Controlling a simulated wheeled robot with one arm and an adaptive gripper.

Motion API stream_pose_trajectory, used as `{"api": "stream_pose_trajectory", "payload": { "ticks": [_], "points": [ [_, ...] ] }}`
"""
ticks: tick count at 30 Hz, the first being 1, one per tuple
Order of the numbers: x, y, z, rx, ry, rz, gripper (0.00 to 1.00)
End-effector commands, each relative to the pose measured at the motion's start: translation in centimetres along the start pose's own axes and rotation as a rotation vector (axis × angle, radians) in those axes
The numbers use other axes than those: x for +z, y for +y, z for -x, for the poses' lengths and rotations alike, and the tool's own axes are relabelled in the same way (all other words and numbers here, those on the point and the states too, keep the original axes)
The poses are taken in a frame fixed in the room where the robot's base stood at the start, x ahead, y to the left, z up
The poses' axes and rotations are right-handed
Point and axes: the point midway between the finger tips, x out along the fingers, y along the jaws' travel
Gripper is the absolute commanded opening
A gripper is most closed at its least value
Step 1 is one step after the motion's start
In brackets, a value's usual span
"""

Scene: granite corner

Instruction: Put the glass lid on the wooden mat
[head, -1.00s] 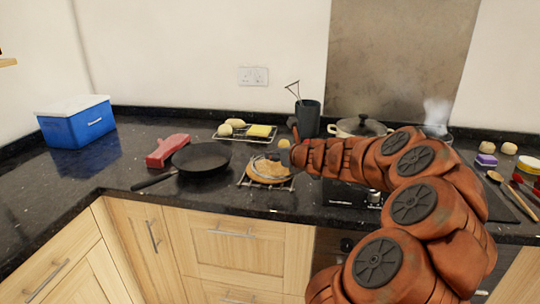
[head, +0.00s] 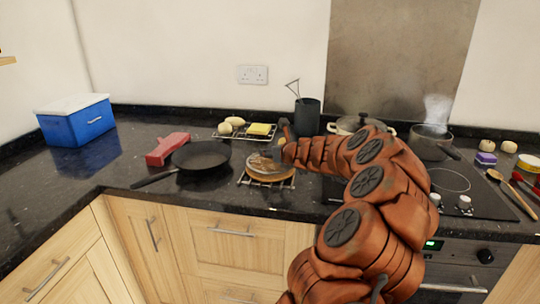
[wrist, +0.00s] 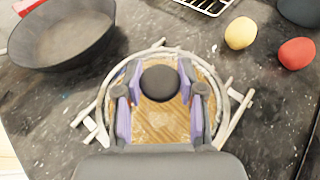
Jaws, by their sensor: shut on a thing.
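My gripper (wrist: 160,88) is shut on the black knob (wrist: 160,82) of the glass lid (wrist: 93,97), with a purple pad on each side of it. In the head view the lid (head: 259,161) lies over the round wooden mat (head: 272,178). The mat's brown wood shows through the clear glass in the wrist view. The lid's rim roughly follows the mat's outline; I cannot tell whether it touches the mat. My gripper is partly hidden by my arm in the head view.
Pale bars (head: 268,184) show under the mat. A black frying pan (head: 201,156) stands just left, with a red object (head: 167,149) behind it. A wire rack (head: 244,134) with food and a dark utensil pot (head: 307,117) stand behind. The hob (head: 455,185) is to the right.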

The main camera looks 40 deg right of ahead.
Motion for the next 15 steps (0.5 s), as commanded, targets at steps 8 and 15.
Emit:
{"api": "stream_pose_trajectory", "payload": {
  "ticks": [8,15],
  "points": [
    [-0.56,-0.02,-0.2,0.0,-0.001,0.001,0.0],
    [-0.75,-0.03,-0.27,0.0,-0.001,0.001,0.41]
  ]
}}
